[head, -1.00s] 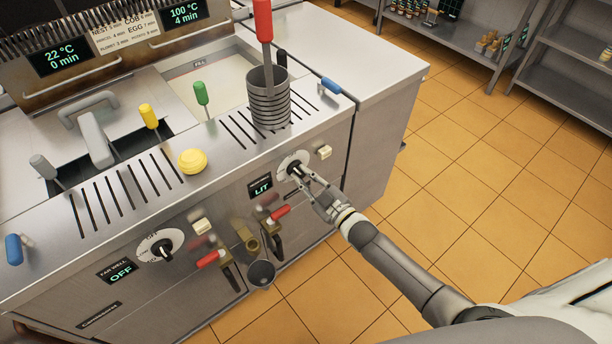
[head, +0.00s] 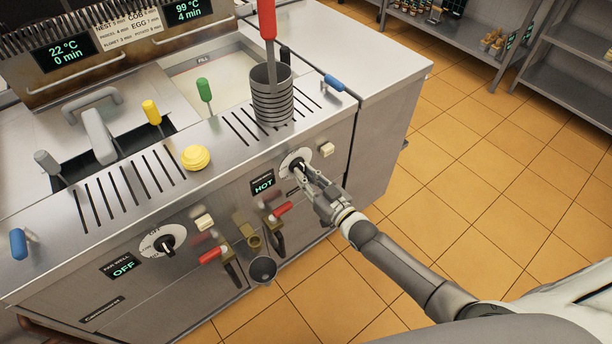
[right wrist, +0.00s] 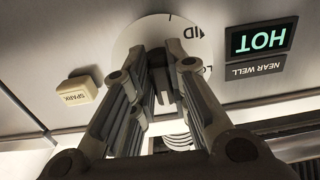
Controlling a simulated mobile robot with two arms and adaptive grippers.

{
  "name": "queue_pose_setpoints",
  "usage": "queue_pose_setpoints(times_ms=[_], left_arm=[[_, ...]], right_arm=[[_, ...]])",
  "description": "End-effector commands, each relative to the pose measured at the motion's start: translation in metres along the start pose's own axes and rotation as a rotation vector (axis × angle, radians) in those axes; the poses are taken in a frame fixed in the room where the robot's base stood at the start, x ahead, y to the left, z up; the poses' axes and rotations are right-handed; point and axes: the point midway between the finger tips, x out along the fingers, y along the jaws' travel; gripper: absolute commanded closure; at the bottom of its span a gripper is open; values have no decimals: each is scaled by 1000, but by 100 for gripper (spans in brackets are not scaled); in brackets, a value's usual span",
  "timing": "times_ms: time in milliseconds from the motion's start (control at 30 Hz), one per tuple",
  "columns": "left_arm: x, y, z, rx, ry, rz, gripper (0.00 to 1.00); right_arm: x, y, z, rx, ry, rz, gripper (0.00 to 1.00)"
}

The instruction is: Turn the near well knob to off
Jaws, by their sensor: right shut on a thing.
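The near well knob, with its white dial (head: 291,157), is on the front panel of the steel unit, right of centre in the head view. My right gripper (head: 302,172) is at the knob and shut on it. In the right wrist view the fingers of the gripper (right wrist: 158,85) close around the dark knob in front of the dial (right wrist: 125,52). The fingers hide most of the knob. The near well display (head: 263,184) reads HOT; it also shows in the right wrist view (right wrist: 260,40). My left gripper is out of view.
The far well knob (head: 165,243) is to the left, its display (head: 123,266) reading OFF. A spark button (head: 327,149) is right of the near dial. Open tiled floor lies to the right.

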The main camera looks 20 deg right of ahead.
Motion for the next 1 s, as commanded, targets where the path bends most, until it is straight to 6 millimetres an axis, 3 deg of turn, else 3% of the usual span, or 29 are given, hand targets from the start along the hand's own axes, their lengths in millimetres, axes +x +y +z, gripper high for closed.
queue_pose_setpoints(times_ms=[300, 333, 500, 833, 1000], left_arm=[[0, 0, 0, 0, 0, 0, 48], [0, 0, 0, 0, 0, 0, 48], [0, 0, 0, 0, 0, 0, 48], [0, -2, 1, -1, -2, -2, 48], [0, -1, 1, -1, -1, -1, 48]], right_arm=[[-1, 0, 2, 6, -5, 0, 100], [-1, 0, 2, 6, -5, 0, 81], [-1, 0, 2, 5, -3, 0, 62], [-2, 0, 1, 3, -1, 0, 62], [-18, 0, 2, 3, -3, 0, 62]])
